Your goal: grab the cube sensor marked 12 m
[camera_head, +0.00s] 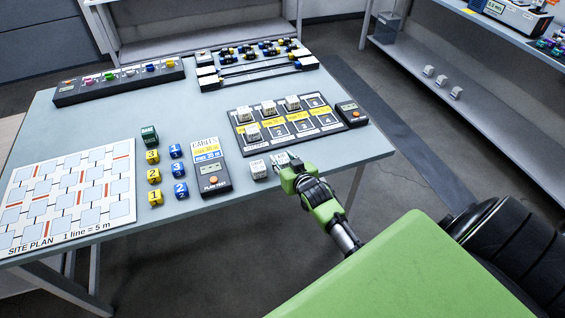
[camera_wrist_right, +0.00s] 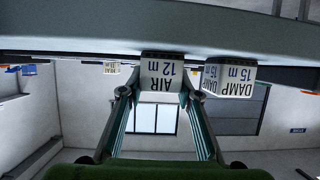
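The white cube sensor marked AIR 12 m (camera_wrist_right: 162,74) is in the right wrist view, upside down in the picture. It stands at the table edge, and in the head view it shows as a small white cube (camera_head: 281,158) partly hidden by my gripper. My right gripper (camera_head: 286,168) is at the front edge of the table. In the wrist view the right gripper's fingers (camera_wrist_right: 157,94) are apart, one on each side of the cube, with a gap at the left finger. My left gripper is not in view.
A cube marked DAMP 15 m (camera_wrist_right: 229,78) stands close beside it, also in the head view (camera_head: 258,169). A black tray (camera_head: 327,128) with white cubes lies behind. The cable panel (camera_head: 213,182), numbered blocks (camera_head: 153,176) and site plan (camera_head: 125,212) lie left.

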